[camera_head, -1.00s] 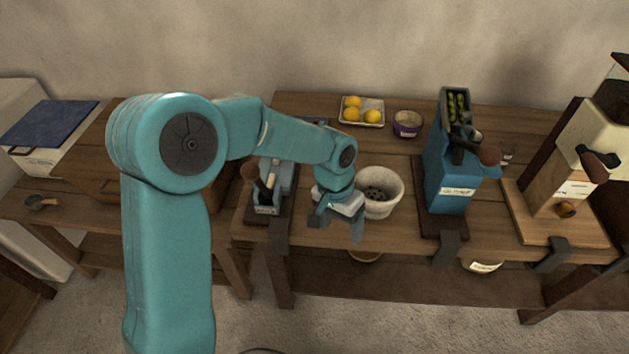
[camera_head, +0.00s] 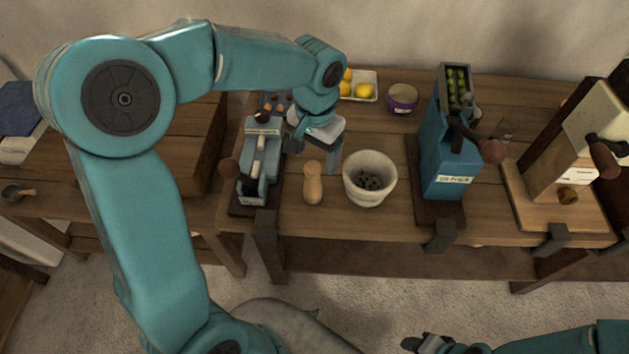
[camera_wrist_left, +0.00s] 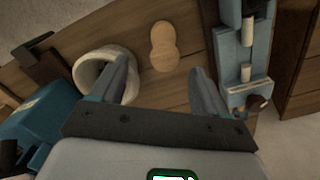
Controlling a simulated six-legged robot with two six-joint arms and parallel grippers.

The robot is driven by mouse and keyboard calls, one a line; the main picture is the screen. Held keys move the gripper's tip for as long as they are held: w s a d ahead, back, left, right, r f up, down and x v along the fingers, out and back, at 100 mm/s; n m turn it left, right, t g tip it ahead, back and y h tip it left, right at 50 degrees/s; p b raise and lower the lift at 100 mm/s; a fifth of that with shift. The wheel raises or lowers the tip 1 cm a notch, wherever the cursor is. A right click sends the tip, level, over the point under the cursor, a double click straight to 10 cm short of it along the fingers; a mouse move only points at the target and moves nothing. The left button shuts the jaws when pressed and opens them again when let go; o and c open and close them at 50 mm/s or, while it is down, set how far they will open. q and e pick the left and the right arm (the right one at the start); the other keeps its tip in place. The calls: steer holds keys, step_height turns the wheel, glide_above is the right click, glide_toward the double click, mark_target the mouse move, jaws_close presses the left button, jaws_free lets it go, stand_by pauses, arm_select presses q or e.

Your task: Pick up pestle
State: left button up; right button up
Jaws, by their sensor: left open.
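The pestle (camera_head: 313,183), a pale wooden piece with a narrowed waist, is on the table between the blue machine at left and the mortar. My left gripper (camera_head: 314,154) is open and empty, above and behind the pestle, apart from it. In the left wrist view the pestle (camera_wrist_left: 164,46) shows whole, ahead of the gap between the open fingers (camera_wrist_left: 163,72). The stone mortar (camera_head: 355,193) stands to the right of the pestle with dark pieces inside. My right gripper (camera_head: 428,344) shows partly at the bottom edge; its jaws are unclear.
A blue-grey machine (camera_head: 255,172) with a dark base stands close left of the pestle. A tall blue machine (camera_head: 448,170) is right of the mortar. Behind are a lemon tray (camera_head: 369,98) and a purple bowl (camera_head: 402,99). Bare tabletop shows in front of the mortar.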

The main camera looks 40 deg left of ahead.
mark_target(314, 167)
arm_select(q)
steer(key=f, duration=0.4)
steer(key=shift+s+a+f, duration=0.15)
steer(key=shift+s, duration=0.1)
steer(key=shift+w+f, duration=0.1)
steer(key=shift+f, duration=0.55)
steer(key=f, duration=0.3)
steer(key=shift+a+f, duration=0.2)
steer(key=shift+f, duration=0.15)
steer(key=shift+d+f, duration=0.1)
steer(key=shift+f, duration=0.2)
